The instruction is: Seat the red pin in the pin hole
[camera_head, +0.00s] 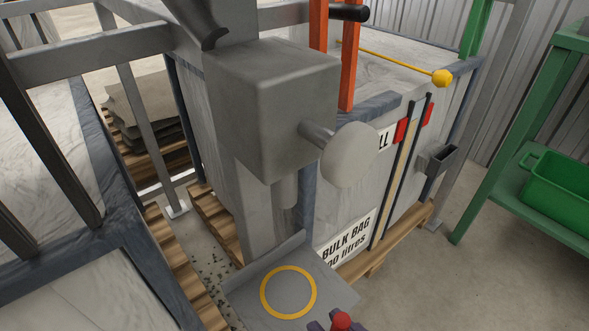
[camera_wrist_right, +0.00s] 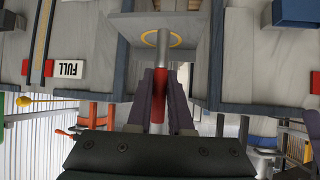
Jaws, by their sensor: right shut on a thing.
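The red pin (camera_head: 341,320) shows its red top at the bottom edge of the head view, between the purple fingers of my right gripper (camera_head: 338,325). In the right wrist view the red grip of the pin (camera_wrist_right: 157,105) is clamped between the purple fingers (camera_wrist_right: 160,100). A silver shaft runs on from the red part towards the grey plate with a yellow ring (camera_wrist_right: 160,40). That plate (camera_head: 240,300) lies just beyond the gripper in the head view. I cannot make out the pin hole in either view. My left gripper is not in view.
A grey metal housing (camera_head: 270,100) with a pale round knob (camera_head: 350,155) stands above the plate. A bulk bag (camera_head: 385,210) sits on a wooden pallet (camera_head: 375,260) behind it. A green shelf (camera_head: 530,170) stands at the right. The floor at lower right is clear.

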